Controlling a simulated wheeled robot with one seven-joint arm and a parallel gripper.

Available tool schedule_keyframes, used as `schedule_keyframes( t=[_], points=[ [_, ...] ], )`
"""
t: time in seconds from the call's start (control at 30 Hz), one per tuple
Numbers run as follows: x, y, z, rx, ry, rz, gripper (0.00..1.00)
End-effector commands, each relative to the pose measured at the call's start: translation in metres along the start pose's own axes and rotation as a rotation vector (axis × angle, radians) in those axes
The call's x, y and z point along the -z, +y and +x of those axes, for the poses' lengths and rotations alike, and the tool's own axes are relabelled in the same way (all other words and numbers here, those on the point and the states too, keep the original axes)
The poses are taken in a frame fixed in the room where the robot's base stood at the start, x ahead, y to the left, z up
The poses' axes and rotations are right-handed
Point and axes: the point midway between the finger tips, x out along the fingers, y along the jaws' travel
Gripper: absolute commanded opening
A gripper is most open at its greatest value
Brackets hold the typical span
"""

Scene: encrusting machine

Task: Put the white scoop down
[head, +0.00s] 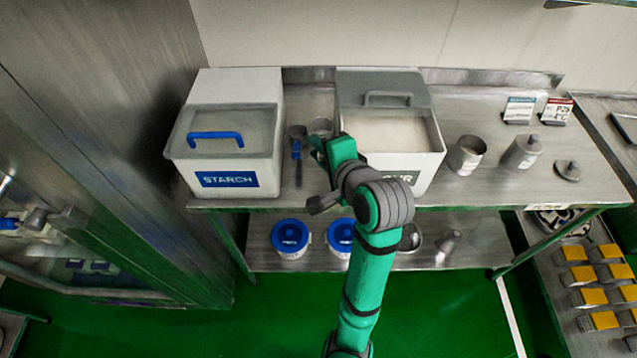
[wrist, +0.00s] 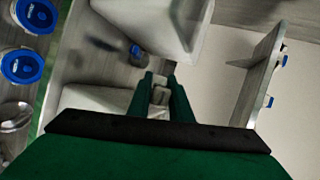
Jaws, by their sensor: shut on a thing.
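My gripper (head: 324,150) is over the front of the steel table, between the starch bin and the flour bin. It is shut on the white scoop, whose pale grey-white cup (head: 321,127) shows just beyond the fingers. In the wrist view a pale piece of the scoop (wrist: 160,95) shows between the two green fingers (wrist: 158,90); the rest of it is hidden. I cannot tell whether the scoop touches the table top (head: 310,95).
A blue-handled scoop (head: 297,146) lies just left of my gripper. The starch bin (head: 225,150) stands left and the open flour bin (head: 425,150) right, leaving a narrow gap. A steel cup (head: 466,154) stands further right. Blue-lidded tubs (head: 291,236) stand on the lower shelf.

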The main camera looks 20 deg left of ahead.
Motion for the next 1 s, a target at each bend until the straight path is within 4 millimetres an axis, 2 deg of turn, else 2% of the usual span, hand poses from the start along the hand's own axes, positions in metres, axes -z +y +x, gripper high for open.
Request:
schedule_keyframes(
  t=[0.03,0.4,0.67,0.9,1.0],
  points=[
    [0.000,0.011,0.004,-0.003,-0.001,0.005,0.00],
    [-0.001,0.075,0.036,-0.002,-0.002,0.004,0.00],
    [0.000,0.091,0.045,0.001,-0.001,0.000,0.00],
    [-0.002,0.117,0.058,-0.001,-0.004,0.001,0.00],
    [-0.001,0.122,0.061,0.001,-0.003,-0.002,0.00]
  ],
)
